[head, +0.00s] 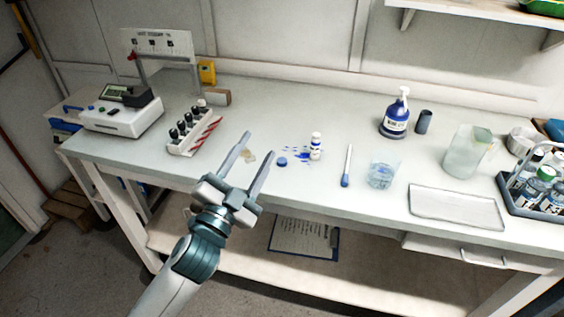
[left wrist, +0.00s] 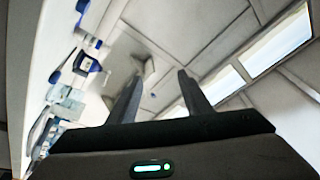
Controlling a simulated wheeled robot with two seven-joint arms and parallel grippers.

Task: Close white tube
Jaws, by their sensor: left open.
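The white tube (head: 316,147) stands upright on the bench in the head view, with a blue band low on its side. A small blue cap (head: 282,162) lies apart from it on the bench, to its left. Blue splashes (head: 297,153) mark the bench between and around them. My left gripper (head: 260,145) is open and empty, its fingers pointing up and away, left of the cap and tube. In the left wrist view the open fingers (left wrist: 160,76) have nothing between them. My right gripper is not in view.
A pen-like stick (head: 347,166), a glass beaker (head: 381,174) and a white tray (head: 455,207) lie to the right. A blue pump bottle (head: 396,118) stands behind. A rack with dark vials (head: 190,130) and a white device (head: 122,114) are at left.

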